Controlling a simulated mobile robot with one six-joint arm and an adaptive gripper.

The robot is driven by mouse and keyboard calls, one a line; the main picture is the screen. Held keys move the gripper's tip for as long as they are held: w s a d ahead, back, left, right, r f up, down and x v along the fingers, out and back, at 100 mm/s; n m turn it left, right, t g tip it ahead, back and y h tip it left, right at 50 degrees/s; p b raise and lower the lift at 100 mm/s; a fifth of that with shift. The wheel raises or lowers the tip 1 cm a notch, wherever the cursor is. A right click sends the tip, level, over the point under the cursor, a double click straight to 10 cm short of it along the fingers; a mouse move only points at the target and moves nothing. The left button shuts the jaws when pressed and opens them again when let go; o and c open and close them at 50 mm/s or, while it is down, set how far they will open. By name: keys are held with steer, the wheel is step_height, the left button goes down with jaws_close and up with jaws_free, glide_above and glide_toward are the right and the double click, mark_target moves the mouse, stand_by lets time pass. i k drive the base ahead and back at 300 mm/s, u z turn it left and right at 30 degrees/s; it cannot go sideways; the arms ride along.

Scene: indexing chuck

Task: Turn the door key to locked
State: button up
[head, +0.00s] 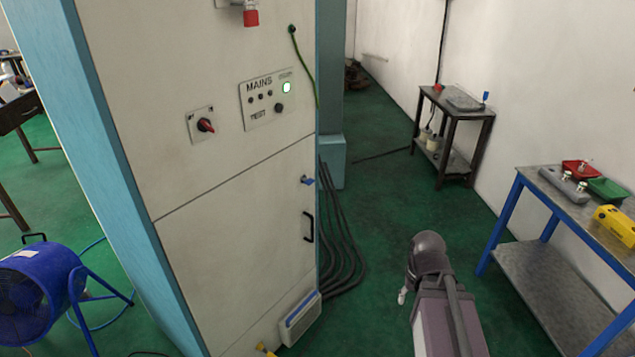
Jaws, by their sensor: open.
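The door key (308,181) is a small blue piece in the lower door (235,245) of a tall cream cabinet, in the head view. It sits near the door's right edge, above a black handle (308,227). Its exact angle is too small to tell. My arm rises from the bottom right. My gripper (402,296) is mostly hidden behind my arm; only a small pale tip shows at its left. It is well right of the key and lower in the picture, touching nothing that I can see.
Above the door are a red-handled switch (206,125) and a MAINS panel (269,98) with a lit green lamp. Black cables (342,240) run down beside the cabinet. A blue-legged bench (550,200) stands right, a blue fan (40,295) left. Green floor between cabinet and bench is largely clear.

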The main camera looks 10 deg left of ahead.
mark_target(311, 181)
steer(key=z, duration=0.15)
steer(key=k, duration=1)
steer(key=u, duration=0.55)
steer(key=i, duration=1)
steer(key=u, duration=0.05)
